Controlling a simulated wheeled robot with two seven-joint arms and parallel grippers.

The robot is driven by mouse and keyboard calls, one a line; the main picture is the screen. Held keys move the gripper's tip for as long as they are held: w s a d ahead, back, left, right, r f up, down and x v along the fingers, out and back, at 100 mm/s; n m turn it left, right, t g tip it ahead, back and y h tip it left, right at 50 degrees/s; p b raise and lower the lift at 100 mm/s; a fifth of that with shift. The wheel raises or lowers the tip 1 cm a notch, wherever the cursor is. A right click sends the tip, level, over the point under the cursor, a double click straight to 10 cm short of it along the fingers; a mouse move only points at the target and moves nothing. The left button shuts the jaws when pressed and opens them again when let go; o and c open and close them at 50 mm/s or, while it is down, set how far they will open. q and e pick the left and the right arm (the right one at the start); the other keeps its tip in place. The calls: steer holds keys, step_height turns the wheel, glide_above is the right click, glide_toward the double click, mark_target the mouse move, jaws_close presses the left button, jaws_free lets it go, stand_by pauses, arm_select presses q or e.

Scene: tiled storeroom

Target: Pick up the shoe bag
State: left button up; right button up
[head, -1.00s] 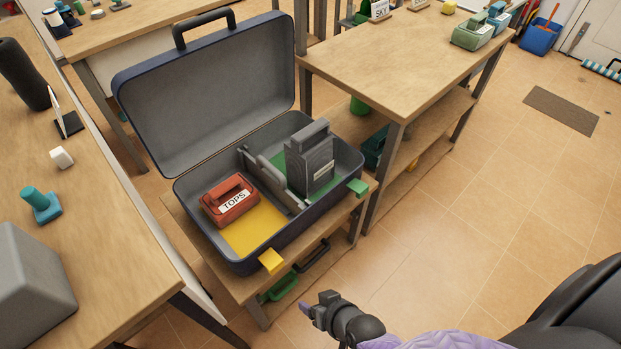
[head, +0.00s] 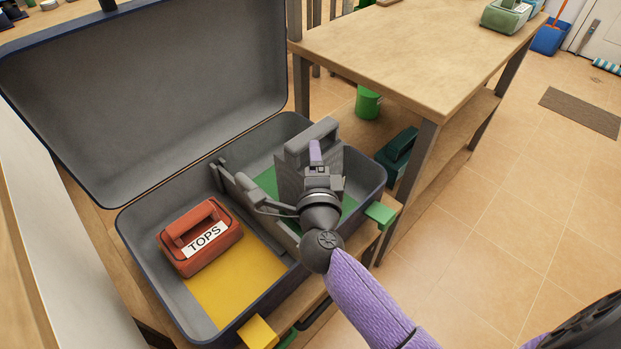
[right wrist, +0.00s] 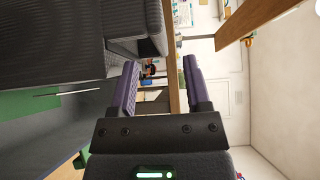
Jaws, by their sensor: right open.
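A grey upright bag (head: 294,176) with a top handle stands on the green floor of the suitcase's right compartment; I take it as the shoe bag. Its label is hidden behind my right gripper (head: 318,158). That gripper is in front of the bag, near its upper part, with purple fingers. In the right wrist view the gripper (right wrist: 160,82) is open, with nothing held between its fingers. The grey bag (right wrist: 55,45) fills the upper left there, and its handle (right wrist: 138,25) lies ahead, left of the gap. My left gripper is out of view.
The open suitcase (head: 128,250) has its lid (head: 180,90) raised at the back left. A red TOPS bag (head: 190,250) sits in the yellow left compartment, beyond a grey divider (head: 245,200). A wooden table (head: 400,60) stands close behind right.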

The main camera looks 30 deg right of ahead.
mark_target(313, 135)
steer(key=b+x, duration=0.2)
steer(key=x, duration=0.4)
steer(key=shift+f, duration=0.15)
steer(key=shift+w, duration=0.15)
steer(key=c, duration=0.8)
jaws_close()
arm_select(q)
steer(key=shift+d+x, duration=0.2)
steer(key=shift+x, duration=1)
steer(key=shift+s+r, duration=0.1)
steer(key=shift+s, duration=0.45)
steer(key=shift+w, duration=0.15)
